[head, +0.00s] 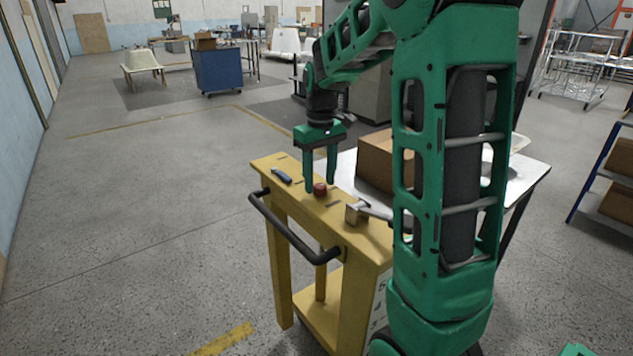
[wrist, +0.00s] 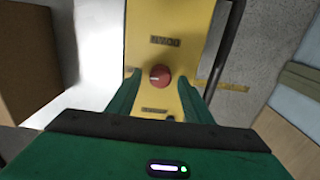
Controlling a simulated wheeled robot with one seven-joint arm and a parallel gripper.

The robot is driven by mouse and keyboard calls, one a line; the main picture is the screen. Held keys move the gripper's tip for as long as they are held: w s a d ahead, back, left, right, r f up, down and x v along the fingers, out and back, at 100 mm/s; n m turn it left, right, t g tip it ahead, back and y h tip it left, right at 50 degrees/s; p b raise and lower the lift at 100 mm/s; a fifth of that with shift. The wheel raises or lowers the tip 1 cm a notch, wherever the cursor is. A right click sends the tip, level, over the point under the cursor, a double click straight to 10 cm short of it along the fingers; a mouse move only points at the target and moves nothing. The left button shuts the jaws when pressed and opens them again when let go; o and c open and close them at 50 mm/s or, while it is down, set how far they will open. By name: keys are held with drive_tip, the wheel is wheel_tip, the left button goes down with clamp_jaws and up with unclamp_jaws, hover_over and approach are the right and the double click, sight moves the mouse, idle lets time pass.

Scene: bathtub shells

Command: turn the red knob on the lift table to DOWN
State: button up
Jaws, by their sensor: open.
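The red knob (head: 320,189) sits on the yellow top of the lift table (head: 265,166). In the wrist view, the round knob (wrist: 160,76) has a pale mark that seems to run sideways across it. Dark lettering (wrist: 165,41) lies above the knob, and another small label (wrist: 155,111) lies below it; I cannot read either surely. My gripper (head: 319,185) points down at the knob, open, with one finger on either side of it. I see a gap between knob and fingers in the wrist view (wrist: 158,84).
A blue-handled tool (head: 282,175) and a metal-headed tool (head: 357,212) lie on the yellow top. A black handle bar (head: 290,236) runs along its near side. A cardboard box (head: 384,162) stands on the white surface behind. Open floor lies to the left.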

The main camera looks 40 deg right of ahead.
drive_tip(key=shift+f, duration=0.4)
drive_tip(key=shift+c, duration=0.3)
drive_tip(key=c, duration=1)
